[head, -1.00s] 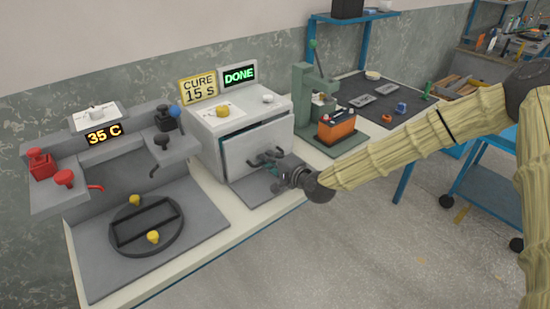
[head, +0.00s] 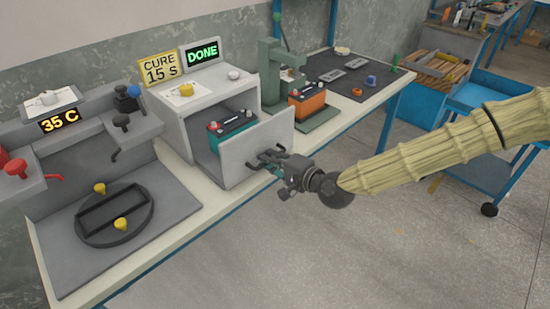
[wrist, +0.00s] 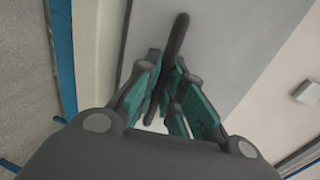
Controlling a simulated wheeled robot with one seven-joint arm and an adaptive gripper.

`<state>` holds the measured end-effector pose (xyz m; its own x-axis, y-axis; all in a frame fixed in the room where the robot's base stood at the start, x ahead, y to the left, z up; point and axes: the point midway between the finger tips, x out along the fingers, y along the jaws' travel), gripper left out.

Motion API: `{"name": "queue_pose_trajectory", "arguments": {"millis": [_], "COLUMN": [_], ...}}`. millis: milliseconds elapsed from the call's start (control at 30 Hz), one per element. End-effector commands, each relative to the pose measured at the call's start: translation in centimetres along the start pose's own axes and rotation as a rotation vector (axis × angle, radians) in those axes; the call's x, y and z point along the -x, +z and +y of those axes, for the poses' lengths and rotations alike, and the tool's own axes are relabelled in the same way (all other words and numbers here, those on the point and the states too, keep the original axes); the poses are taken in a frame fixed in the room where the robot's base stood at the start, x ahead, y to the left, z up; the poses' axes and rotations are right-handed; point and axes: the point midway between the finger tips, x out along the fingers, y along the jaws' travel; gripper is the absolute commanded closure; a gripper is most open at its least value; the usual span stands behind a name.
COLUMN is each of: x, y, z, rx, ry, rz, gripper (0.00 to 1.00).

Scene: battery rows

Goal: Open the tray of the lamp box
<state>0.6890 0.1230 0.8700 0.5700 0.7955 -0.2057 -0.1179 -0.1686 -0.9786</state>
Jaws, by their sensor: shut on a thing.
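The lamp box (head: 172,116) is a white box on the bench under the CURE 15 S and DONE signs. Its tray front (head: 262,150) stands pulled out from the box. A teal and black battery (head: 232,128) shows in the gap behind the front. My gripper (head: 268,160) is at the outer face of the tray front. In the wrist view its teal-padded fingers (wrist: 168,90) are shut on a dark bar handle (wrist: 177,45), which stands against the pale panel.
A green press (head: 276,75) with an orange battery (head: 308,104) stands right of the box. A grey fixture with a round black plate (head: 147,222) is at left. The floor before the bench is clear.

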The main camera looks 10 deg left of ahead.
Motion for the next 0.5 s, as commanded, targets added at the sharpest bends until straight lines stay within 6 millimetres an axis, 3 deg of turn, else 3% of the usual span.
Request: {"name": "queue_pose_trajectory", "arguments": {"millis": [233,267,367,500], "x": [0.03,0.03,0.05,0.08], "y": [0.01,0.01,-0.02,-0.05], "z": [0.01,0.01,0.01,0.01], "rx": [0.0,0.0,0.0,0.0], "ry": [0.001,0.001,0.001,0.0], "rz": [-0.001,0.0,0.0,0.001], "gripper": [1.0,0.87,0.69,0.68]}}
